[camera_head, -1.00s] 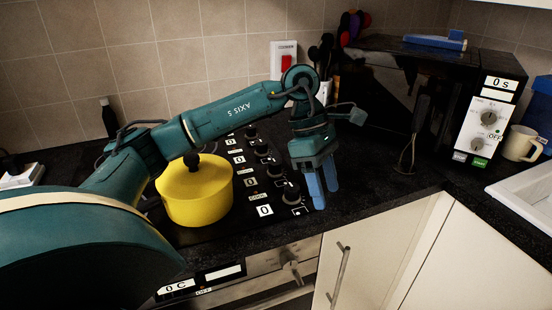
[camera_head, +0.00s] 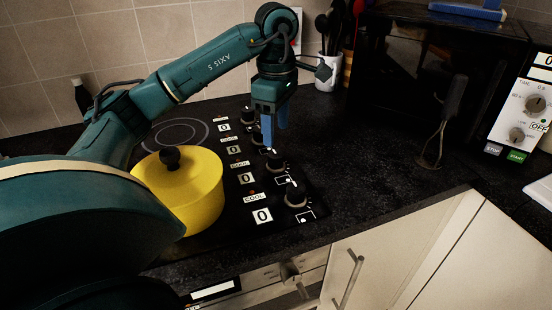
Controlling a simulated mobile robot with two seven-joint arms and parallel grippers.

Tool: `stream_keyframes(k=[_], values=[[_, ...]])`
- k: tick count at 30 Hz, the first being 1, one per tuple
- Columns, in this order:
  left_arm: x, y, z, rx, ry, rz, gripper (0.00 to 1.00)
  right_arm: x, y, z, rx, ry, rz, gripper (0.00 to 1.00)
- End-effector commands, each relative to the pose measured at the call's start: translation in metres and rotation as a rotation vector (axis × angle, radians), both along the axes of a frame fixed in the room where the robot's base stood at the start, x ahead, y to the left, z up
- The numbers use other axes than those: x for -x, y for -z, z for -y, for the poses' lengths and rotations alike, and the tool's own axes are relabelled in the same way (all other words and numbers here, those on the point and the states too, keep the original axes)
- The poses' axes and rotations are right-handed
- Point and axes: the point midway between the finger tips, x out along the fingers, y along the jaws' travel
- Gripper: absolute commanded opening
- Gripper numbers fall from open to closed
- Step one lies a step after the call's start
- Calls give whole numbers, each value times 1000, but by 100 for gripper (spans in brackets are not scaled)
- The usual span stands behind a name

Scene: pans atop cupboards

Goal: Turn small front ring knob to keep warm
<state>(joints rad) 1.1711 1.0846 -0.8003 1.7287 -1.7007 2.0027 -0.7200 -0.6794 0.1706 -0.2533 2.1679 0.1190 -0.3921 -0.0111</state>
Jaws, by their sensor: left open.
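The hob's control panel has a row of dark knobs along its right side, each with a small display reading 0. The nearest knob (camera_head: 295,196) stands at the front end of the row, beside a "COOL" label and a display (camera_head: 262,216). A second knob (camera_head: 275,161) is just behind it, and further knobs sit toward the wall. I cannot tell from the markings which one is for the small front ring. My left gripper (camera_head: 274,146) points down with blue fingers over the middle of the row, open and empty; it partly hides the knobs behind it. My right gripper is out of view.
A yellow lidded pot (camera_head: 180,190) stands on the hob left of the knobs. A bare ring (camera_head: 174,135) is behind it. The worktop (camera_head: 375,180) right of the knobs is clear.

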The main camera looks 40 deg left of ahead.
Motion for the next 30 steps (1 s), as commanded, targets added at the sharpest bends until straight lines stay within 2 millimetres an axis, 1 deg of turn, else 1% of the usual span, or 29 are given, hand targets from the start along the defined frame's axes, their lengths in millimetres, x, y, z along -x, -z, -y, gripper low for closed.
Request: stream_keyframes(k=[1,3,9,12,16,23,26,30], values=[[1,14,0,-1,0,-7,55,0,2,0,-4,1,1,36],[1,28,-1,-2,0,-6,55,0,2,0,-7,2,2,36],[1,57,0,0,0,-2,55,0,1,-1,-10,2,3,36],[0,66,0,-1,0,-1,55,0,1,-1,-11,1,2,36],[0,71,0,-1,0,0,55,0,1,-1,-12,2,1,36],[0,72,0,0,0,0,55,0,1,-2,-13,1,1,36],[0,72,0,0,0,0,49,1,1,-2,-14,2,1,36],[0,71,0,0,0,0,37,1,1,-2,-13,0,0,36]])
